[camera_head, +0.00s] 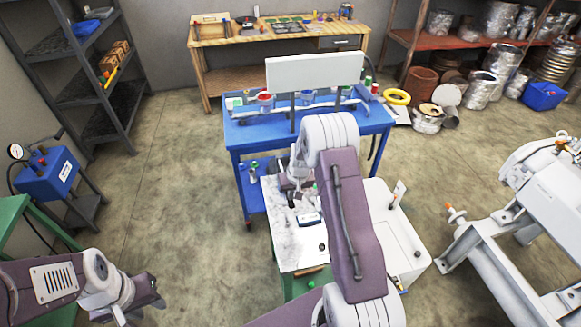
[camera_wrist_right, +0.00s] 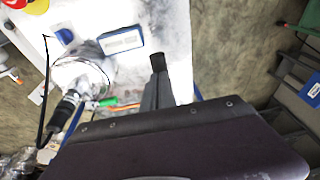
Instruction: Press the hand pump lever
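The hand pump appears to be a blue box (camera_head: 48,177) with a round gauge (camera_head: 16,151) at the left in the head view. A dark lever (camera_head: 54,136) rises at its back. A blue box, likely the same pump, is cut off at the right edge of the right wrist view (camera_wrist_right: 312,92). My left gripper (camera_head: 157,294) is low at the left, well apart from the pump; its finger gap is unclear. My right gripper (camera_head: 291,190) is over the white-topped table, far from the pump. In the wrist view its fingers (camera_wrist_right: 158,65) look together, with nothing visible between them.
A white-topped table (camera_head: 287,246) with a small blue-and-white device (camera_head: 309,218) lies under my right arm. A blue workbench (camera_head: 375,119) stands behind. A green table (camera_head: 12,212) is at the left edge. Grey machinery (camera_head: 545,205) stands at the right. Floor (camera_head: 165,190) is clear at centre left.

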